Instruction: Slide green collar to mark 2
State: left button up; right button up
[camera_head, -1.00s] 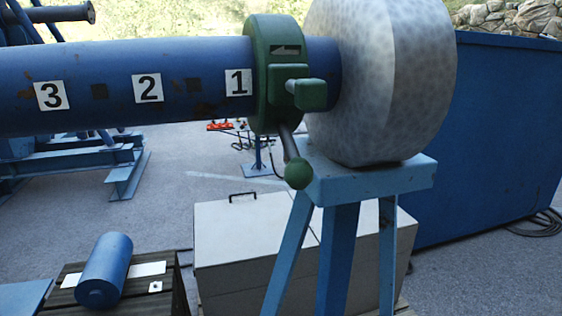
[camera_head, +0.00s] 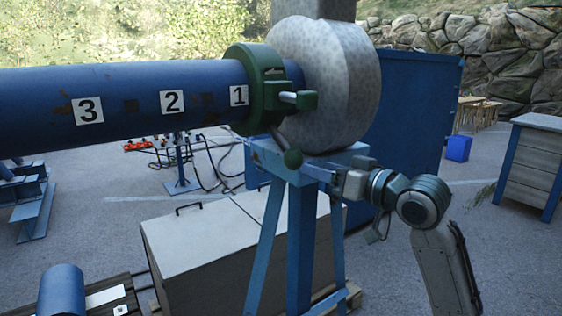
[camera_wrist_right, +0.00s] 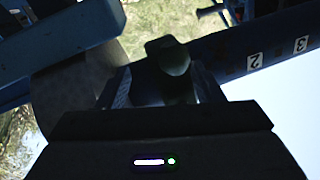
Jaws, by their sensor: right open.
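The green collar (camera_head: 258,88) sits around the blue pipe (camera_head: 40,100), just right of the mark 1 plate (camera_head: 239,95). The mark 2 plate (camera_head: 172,102) is further left along the pipe. In the right wrist view a dark green rounded part (camera_wrist_right: 172,62) shows between and beyond the open fingers; contact is unclear. My left gripper is not in view.
A speckled grey block (camera_head: 330,85) is at the pipe's right end, above a blue stand (camera_head: 300,240). A pale chest (camera_head: 200,245) stands below. A blue panel (camera_head: 420,110) is behind. Mark 3 (camera_head: 88,110) is at left. The pipe's surface between marks 1 and 2 looks clear.

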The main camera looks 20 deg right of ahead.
aim_at(287, 155)
jog(key=shift+w+a+r+y+p, duration=0.3)
jog(key=shift+a+r+p, duration=0.5)
jog(key=shift+a, duration=0.05)
jog(key=shift+n, duration=0.3)
jog(key=p+x, duration=0.2)
jog(key=x, duration=0.5)
jog(key=shift+p, duration=0.35)
jog(key=shift+w+a+f, duration=0.1)
jog(key=shift+w+a, duration=0.2)
jog(key=shift+a, duration=0.05)
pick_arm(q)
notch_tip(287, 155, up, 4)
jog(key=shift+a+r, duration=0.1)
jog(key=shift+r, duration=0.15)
